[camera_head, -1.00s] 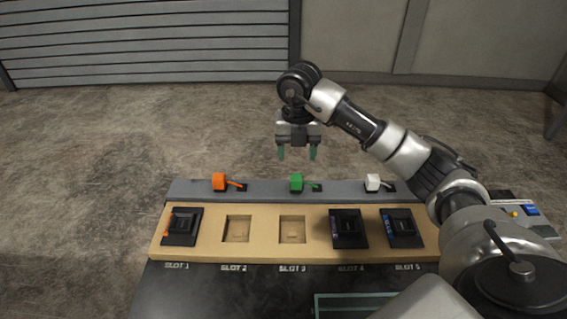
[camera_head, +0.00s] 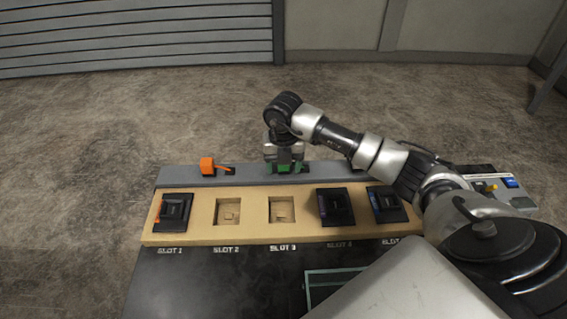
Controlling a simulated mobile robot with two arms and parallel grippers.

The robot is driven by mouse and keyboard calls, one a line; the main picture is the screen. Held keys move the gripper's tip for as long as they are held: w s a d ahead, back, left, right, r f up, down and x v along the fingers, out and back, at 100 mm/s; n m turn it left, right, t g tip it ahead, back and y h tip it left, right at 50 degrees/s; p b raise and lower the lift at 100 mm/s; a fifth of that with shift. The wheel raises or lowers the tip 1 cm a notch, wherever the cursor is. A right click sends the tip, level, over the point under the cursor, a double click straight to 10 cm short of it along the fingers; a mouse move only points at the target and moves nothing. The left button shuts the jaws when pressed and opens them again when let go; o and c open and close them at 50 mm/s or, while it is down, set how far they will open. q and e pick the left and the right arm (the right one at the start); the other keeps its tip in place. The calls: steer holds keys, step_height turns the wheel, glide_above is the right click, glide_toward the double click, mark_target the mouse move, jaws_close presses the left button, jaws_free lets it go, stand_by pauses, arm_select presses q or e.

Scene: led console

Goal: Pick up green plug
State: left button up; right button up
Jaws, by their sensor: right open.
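The green plug (camera_head: 283,169) sits on the grey ledge behind the slot board, above slot 3. My right gripper (camera_head: 284,166) is down at it, with its open fingers around or just over the plug; the exact contact cannot be told. The gripper hides much of the plug. My left gripper is not in view.
An orange plug (camera_head: 208,166) stands on the grey ledge (camera_head: 183,181) to the left. The wooden board (camera_head: 258,238) has dark modules in slots 1, 4 and 5; slots 2 and 3 are empty. My right arm hides the white plug's place. A glass-edged tray (camera_head: 340,272) lies in front.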

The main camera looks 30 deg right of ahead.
steer(key=c, duration=1)
steer(key=shift+r, duration=0.2)
